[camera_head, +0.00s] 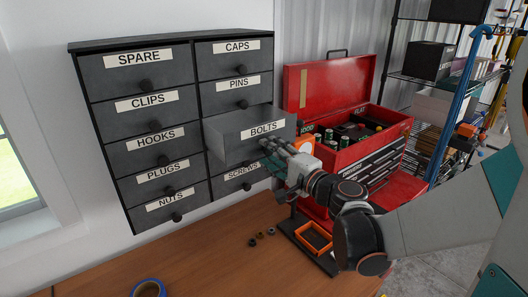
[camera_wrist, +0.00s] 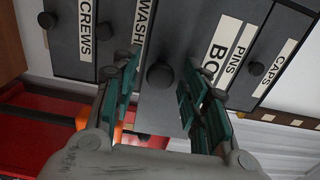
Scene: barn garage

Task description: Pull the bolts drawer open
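The bolts drawer (camera_head: 232,150) sticks well out of the dark cabinet, in the right column below the PINS drawer. Its grey inside shows, and it looks empty in the part I see. My gripper (camera_head: 274,150) is in front of the drawer's face, below the right end of its label. In the wrist view my gripper (camera_wrist: 160,72) has its two green-padded fingers apart. The drawer's dark round knob (camera_wrist: 160,76) shows between them, with a gap on each side. In the head view the gripper hides this knob. The wrist view shows part of the BOLTS label (camera_wrist: 219,48).
The PINS drawer (camera_head: 238,90) above and the SCREWS drawer (camera_head: 236,182) below are shut. A red toolbox (camera_head: 330,80) stands open to the right, close to my gripper.

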